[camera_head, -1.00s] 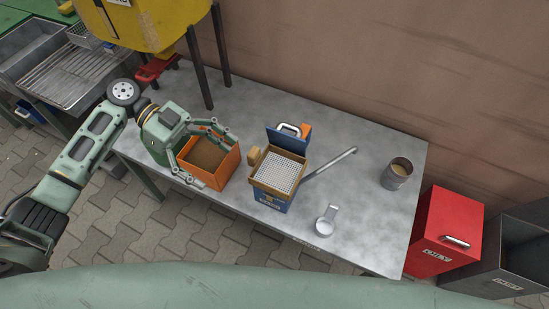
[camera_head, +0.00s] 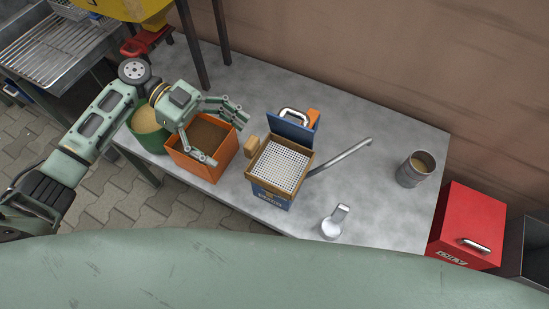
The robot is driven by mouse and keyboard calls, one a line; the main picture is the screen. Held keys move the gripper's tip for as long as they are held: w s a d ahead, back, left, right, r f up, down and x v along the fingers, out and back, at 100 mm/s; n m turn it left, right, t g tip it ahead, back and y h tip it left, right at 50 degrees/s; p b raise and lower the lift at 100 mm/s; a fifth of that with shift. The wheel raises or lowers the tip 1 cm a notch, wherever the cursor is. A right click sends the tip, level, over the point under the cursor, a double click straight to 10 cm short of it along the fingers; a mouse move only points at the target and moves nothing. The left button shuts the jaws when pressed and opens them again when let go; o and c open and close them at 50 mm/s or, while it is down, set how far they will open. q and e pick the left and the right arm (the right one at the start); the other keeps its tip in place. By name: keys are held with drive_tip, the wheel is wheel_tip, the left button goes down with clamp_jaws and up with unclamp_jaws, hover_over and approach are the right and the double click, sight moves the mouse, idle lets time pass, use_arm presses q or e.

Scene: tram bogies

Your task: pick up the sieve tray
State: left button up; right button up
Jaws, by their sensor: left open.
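The sieve tray (camera_head: 281,166) is a white perforated plate in a wooden frame. It sits level on top of a blue box (camera_head: 270,197) on the grey table. My left gripper (camera_head: 227,138) is open above the orange box (camera_head: 200,172), to the left of the sieve tray and apart from it. Its fingers are spread and nothing is between them. My right gripper is not in view.
A tan block (camera_head: 250,146) and a blue panel with a handle (camera_head: 291,126) stand by the tray. A metal bar (camera_head: 340,157), a scoop (camera_head: 334,225) and a metal cup (camera_head: 415,170) are to the right. A green bucket (camera_head: 150,128) is left. Bare table lies behind.

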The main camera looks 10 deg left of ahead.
sight(252, 158)
use_arm(q)
drive_tip(key=p+x, duration=0.1)
drive_tip(key=x, duration=0.2)
drive_tip(key=shift+s+d, duration=0.1)
drive_tip(key=shift+d, duration=0.25)
drive_tip(key=shift+s+d+f+p, duration=0.15)
drive_tip(key=shift+d+f+p, duration=0.2)
drive_tip(key=shift+d, duration=0.1)
drive_tip(key=c, duration=1.3)
